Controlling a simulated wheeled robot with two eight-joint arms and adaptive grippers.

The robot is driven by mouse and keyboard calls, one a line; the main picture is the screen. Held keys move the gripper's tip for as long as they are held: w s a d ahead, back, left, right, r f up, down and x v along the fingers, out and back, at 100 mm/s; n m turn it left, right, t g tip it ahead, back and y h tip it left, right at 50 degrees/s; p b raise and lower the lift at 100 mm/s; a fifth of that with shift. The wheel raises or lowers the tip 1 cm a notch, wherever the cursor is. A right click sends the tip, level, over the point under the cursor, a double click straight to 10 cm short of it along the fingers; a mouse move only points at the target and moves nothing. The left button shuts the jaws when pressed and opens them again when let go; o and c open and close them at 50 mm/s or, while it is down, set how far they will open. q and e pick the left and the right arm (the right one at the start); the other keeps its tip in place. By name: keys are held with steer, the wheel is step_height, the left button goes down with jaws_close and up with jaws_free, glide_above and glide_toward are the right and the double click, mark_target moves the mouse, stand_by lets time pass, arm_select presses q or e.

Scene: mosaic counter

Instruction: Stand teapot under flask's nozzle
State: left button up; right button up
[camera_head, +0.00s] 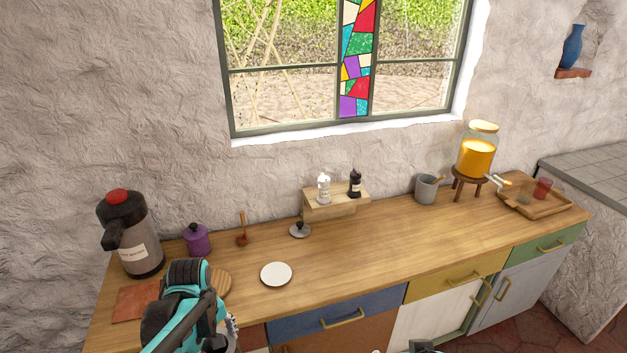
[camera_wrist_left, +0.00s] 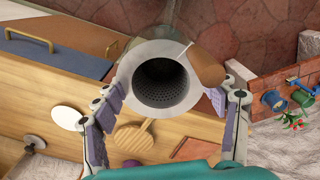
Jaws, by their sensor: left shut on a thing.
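The teapot (camera_wrist_left: 140,75) shows in the left wrist view from above, pale, open-topped, with a dark perforated strainer inside and a brown part at its right. My left gripper (camera_wrist_left: 165,120) has its fingers on both sides of the teapot and is shut on it. The flask (camera_head: 139,245) stands at the counter's left end, dark grey and black with a red top and a black nozzle (camera_head: 113,235) pointing front left. A reddish-brown square mat (camera_head: 132,303) lies in front of it.
A round wooden board (camera_head: 220,284) lies right of the mat, partly behind my arm. A purple jar (camera_head: 197,240), a small wooden scoop (camera_head: 242,236), a grey lid (camera_head: 300,231) and a white plate (camera_head: 276,273) are nearby. The counter's middle (camera_head: 390,255) is clear.

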arm_select(q)
steer(key=w+d+f+m+b, duration=0.2)
steer(key=w+f+m+b, duration=0.1)
steer(key=f+m, duration=0.2)
steer(key=w+d+f+m+b, duration=0.2)
steer(key=f+m, duration=0.3)
steer(key=f, duration=0.5)
steer(key=shift+w+d+b, duration=0.4)
steer(key=shift+d+b, duration=0.1)
steer(key=shift+b, duration=0.25)
steer(key=shift+f, duration=0.1)
